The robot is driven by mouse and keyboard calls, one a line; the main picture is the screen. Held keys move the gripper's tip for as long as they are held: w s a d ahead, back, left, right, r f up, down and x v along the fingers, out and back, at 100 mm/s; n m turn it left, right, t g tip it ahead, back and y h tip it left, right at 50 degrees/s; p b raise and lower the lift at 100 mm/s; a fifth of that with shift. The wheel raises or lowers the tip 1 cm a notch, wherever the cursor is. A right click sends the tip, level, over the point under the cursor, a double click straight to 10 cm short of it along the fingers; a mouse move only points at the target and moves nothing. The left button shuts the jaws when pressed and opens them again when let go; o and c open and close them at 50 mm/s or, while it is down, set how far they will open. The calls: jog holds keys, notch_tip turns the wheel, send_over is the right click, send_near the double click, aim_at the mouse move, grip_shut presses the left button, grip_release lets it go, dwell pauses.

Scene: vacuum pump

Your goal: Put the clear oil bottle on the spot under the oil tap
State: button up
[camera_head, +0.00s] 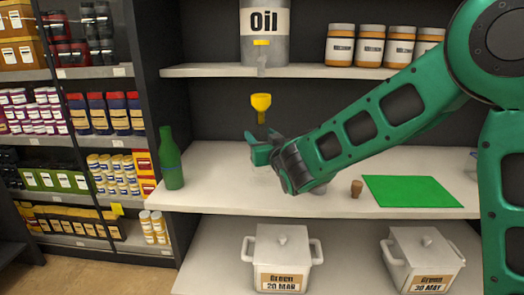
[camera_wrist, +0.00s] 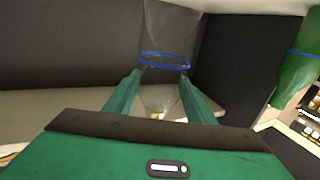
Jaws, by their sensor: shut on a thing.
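No marked spot is visible on the shelf (camera_head: 225,195) there.
A green bottle (camera_head: 170,160) stands left of my gripper. It also shows in the wrist view (camera_wrist: 296,72). A cork (camera_head: 356,188) and a green mat (camera_head: 412,191) lie to the right. Jars (camera_head: 371,46) stand above; white pots (camera_head: 282,255) stand below.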

jog(key=shift+f, duration=1.9)
jog(key=shift+f, duration=0.2)
jog(key=o, duration=1.7)
jog(key=shift+c, duration=0.2)
jog(key=shift+r, duration=0.1)
jog(key=shift+s, duration=0.2)
jog(key=v, duration=1.1)
jog(key=shift+s, duration=0.25)
jog(key=shift+d+r, duration=0.1)
jog(key=shift+d, duration=0.05)
